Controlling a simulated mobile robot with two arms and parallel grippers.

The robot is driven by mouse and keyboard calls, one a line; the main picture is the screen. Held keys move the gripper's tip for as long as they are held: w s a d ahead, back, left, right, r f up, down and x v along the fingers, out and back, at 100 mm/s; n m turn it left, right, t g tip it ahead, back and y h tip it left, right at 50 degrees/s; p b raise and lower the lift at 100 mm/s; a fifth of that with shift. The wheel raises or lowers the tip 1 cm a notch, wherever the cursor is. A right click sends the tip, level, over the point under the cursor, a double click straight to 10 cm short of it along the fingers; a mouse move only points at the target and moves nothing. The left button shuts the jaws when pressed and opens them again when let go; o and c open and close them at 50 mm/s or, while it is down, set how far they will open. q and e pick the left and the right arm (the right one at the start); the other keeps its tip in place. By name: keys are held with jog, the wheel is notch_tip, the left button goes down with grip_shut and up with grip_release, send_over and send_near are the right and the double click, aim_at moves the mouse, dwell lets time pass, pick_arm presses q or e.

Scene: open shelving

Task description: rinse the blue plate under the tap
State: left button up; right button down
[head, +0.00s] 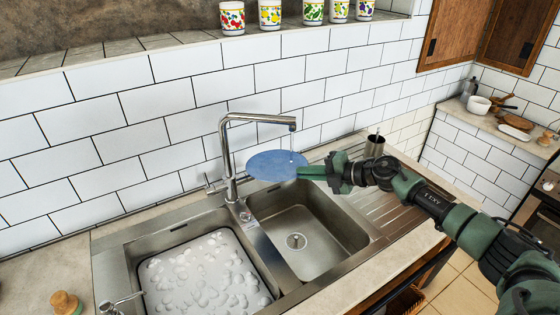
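The blue plate (272,164) is held nearly flat above the right basin (300,225), under the outlet of the tap (232,160). A thin streak, which looks like water, shows below the spout and reaches the plate. My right gripper (303,172) comes in from the right and is shut on the plate's right edge. The fingertips are partly hidden at the rim. My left gripper is not in the view.
The left basin (155,247) holds foamy water. A ribbed steel drainboard (350,190) with a metal cup (374,146) lies right of the basins. A wooden-handled brush (65,302) stands at the lower left. Patterned cups (270,14) line the ledge above.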

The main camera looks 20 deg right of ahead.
jog(key=s+a+p, duration=0.3)
jog(key=a+p, duration=0.2)
jog(key=shift+s+a, duration=0.15)
jog(key=shift+s, duration=0.15)
jog(key=shift+r, duration=0.15)
dwell(1.1)
jog(key=s+a+r+p, duration=0.2)
jog(key=a+r+p, duration=0.1)
jog(key=a+r, duration=0.1)
jog(key=shift+s, duration=0.35)
dwell(0.8)
